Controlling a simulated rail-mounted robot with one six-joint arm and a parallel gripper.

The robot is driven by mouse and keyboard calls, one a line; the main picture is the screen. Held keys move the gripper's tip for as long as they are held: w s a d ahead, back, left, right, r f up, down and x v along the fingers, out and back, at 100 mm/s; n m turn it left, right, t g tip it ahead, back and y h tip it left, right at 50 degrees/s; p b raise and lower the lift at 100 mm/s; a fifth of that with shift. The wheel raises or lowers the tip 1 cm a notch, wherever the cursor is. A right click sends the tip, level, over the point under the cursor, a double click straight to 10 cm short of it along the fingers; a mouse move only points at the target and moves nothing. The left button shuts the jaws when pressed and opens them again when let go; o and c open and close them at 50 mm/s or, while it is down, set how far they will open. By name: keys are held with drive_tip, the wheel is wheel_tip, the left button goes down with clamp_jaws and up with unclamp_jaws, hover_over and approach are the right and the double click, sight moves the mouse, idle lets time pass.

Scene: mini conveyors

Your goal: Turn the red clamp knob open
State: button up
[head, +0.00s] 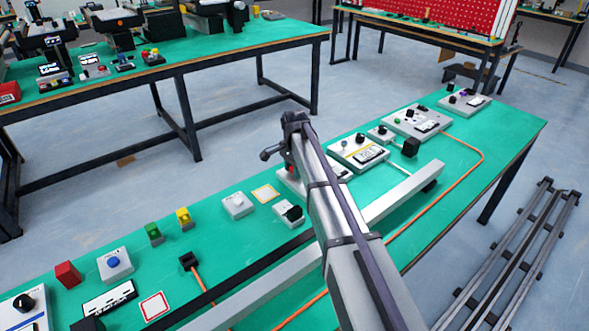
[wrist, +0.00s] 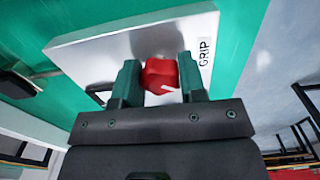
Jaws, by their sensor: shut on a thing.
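The red clamp knob (wrist: 160,76) sits on a light grey plate (wrist: 108,62) marked "GRIP" in the wrist view. It has a small white mark on its face. My gripper (wrist: 159,78) has its two dark green fingers on either side of the knob, shut on it. In the head view, a bit of red knob (head: 291,170) shows beside the end of my arm. My gripper (head: 288,160) is mostly hidden there behind my arm. How far the knob is turned cannot be told.
The green bench (head: 215,262) carries several control boxes, such as a panel (head: 357,152) to the right of my arm. A long light rail (head: 405,191) and an orange cable (head: 483,157) run along it. A white button box (head: 238,206) stands to the left.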

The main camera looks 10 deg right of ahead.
drive_tip(key=n, duration=0.3)
drive_tip(key=shift+n, duration=0.4)
drive_tip(key=n, duration=0.4)
drive_tip(key=shift+n, duration=0.3)
drive_tip(key=n, duration=0.4)
drive_tip(key=shift+d+n, duration=0.1)
drive_tip(key=shift+n, duration=1.8)
drive_tip(key=o, duration=0.9)
drive_tip(key=shift+o, duration=0.2)
